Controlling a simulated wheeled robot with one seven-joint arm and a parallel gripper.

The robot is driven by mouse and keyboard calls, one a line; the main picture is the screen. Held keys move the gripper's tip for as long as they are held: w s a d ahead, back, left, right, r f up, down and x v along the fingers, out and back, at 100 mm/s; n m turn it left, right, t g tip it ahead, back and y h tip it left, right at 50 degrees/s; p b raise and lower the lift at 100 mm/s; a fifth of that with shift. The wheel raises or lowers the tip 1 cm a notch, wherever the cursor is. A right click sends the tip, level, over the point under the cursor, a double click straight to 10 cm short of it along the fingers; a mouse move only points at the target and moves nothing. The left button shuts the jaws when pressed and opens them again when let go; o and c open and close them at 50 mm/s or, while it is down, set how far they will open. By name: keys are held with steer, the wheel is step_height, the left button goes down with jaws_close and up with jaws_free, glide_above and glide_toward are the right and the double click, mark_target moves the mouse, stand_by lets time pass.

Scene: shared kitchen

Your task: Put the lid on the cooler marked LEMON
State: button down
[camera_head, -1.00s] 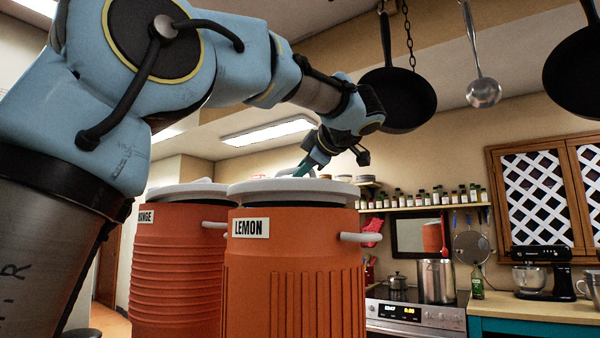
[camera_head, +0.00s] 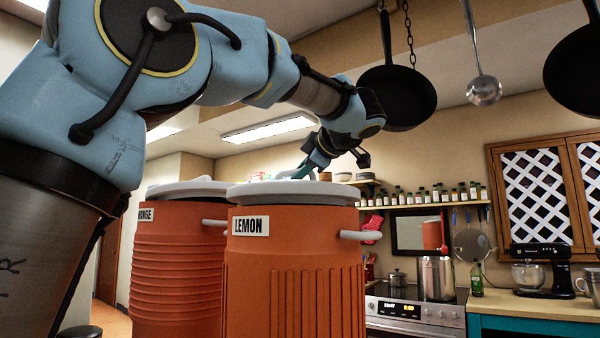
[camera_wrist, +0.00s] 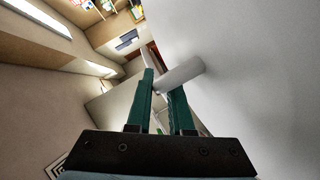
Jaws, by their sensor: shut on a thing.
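The orange cooler marked LEMON (camera_head: 290,275) stands upright in the head view, its label facing me. A round pale grey lid (camera_head: 325,194) lies across its top, looking level and close to the rim; I cannot tell whether it is fully seated. My gripper (camera_head: 300,174) is above the lid, its green fingers partly hidden by the lid's edge. In the wrist view my gripper (camera_wrist: 162,82) is shut on the lid's pale handle (camera_wrist: 184,73), with the lid's broad surface (camera_wrist: 250,80) filling the right side.
A second orange cooler (camera_head: 175,270), its label partly cut off by my arm, stands close on the left with a pale lid (camera_head: 185,189). Pans (camera_head: 398,98) and a ladle (camera_head: 483,92) hang overhead. A stove (camera_head: 415,312) and counter are behind at right.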

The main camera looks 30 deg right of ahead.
steer(key=shift+f+b, duration=0.5)
steer(key=shift+f, duration=0.35)
stand_by(0.4)
steer(key=c, duration=0.7)
jaws_free()
steer(key=b+v, duration=0.2)
steer(key=v, duration=0.8)
steer(key=shift+s+r, duration=0.15)
steer(key=shift+s, duration=0.25)
steer(key=shift+s, duration=0.1)
